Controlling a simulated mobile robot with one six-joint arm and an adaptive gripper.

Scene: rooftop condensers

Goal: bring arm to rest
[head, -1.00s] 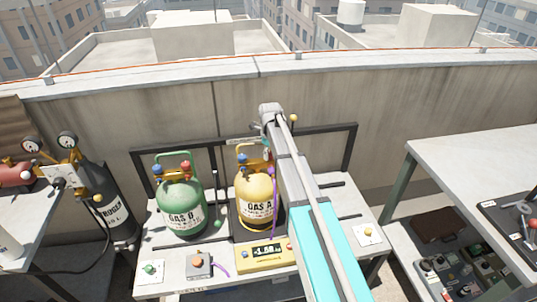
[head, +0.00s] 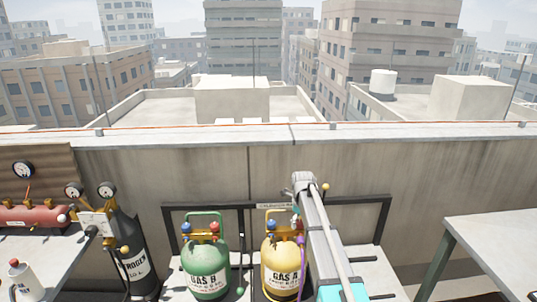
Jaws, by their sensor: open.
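My arm (head: 322,232) reaches up from the bottom of the head view, right of centre, with a grey joint (head: 303,181) at its far end in front of the parapet wall. My gripper cannot be made out; the far end of the arm hides whatever lies behind and below it. The arm overlaps the right side of the yellow GAS A cylinder (head: 281,272) in the picture. I cannot tell whether they touch.
The green GAS B cylinder (head: 205,268) stands left of the yellow one, before a dark frame (head: 377,235). A dark nitrogen cylinder (head: 135,262) with gauges stands further left. A pale table (head: 500,245) is at right. The parapet wall (head: 420,165) runs behind.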

